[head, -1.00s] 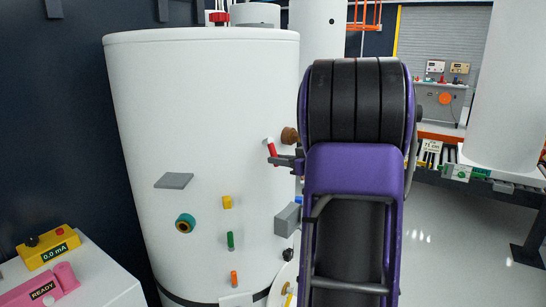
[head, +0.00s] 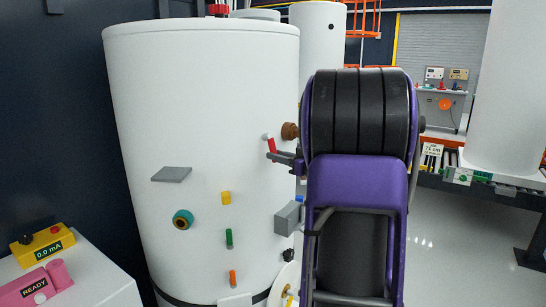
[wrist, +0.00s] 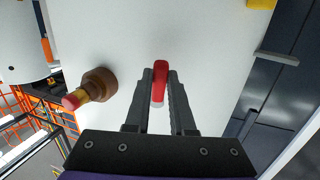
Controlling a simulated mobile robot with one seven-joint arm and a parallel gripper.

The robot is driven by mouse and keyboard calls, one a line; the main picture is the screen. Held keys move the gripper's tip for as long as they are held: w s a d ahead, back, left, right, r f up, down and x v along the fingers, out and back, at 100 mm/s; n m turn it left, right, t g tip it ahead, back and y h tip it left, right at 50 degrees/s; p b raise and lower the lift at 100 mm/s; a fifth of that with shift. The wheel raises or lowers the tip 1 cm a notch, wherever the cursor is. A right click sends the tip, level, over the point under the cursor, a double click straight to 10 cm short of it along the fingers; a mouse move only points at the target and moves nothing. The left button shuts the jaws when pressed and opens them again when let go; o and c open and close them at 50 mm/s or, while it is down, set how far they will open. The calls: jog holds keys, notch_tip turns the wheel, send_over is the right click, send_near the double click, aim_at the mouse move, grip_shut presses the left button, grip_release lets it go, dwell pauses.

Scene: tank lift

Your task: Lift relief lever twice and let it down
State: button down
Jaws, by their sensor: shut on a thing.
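The relief lever is a small red handle with a white end (head: 270,143), on the right side of the large white tank (head: 215,90). It leans, with its top tilted left in the head view. My gripper (head: 274,156) is shut on it near the lower end of the red part. In the wrist view my gripper's dark fingertips (wrist: 160,82) lie on both sides of the red lever (wrist: 160,70). The lever's mount is partly hidden. My purple and black arm covers the area right of the tank.
A brown round fitting (head: 290,131) sits close beside the lever, and shows with a red tip in the wrist view (wrist: 98,85). A grey box (head: 288,218), a grey plate (head: 171,174) and several coloured fittings stick out from the tank. Open floor lies at the right.

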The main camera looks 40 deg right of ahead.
jog(key=shift+w+a+f+t+y+b, duration=0.25)
jog(key=shift+f+t+b, duration=0.2)
jog(key=shift+b, duration=1.2)
jog(key=shift+w+a+f+t+y+b, duration=0.15)
jog(key=shift+w+f+t+b, duration=0.25)
jog(key=shift+b, duration=1.2)
jog(key=shift+f+t, duration=0.1)
jog(key=shift+t, duration=0.15)
jog(key=c, duration=0.9)
grip_release()
jog(key=shift+w+a, duration=0.1)
jog(key=shift+o, duration=1.3)
jog(key=shift+r, duration=0.2)
jog(key=shift+d+h, duration=0.3)
jog(key=shift+s, duration=0.35)
jog(key=s, duration=0.7)
jog(key=shift+s+d, duration=0.3)
jog(key=shift+d, duration=0.1)
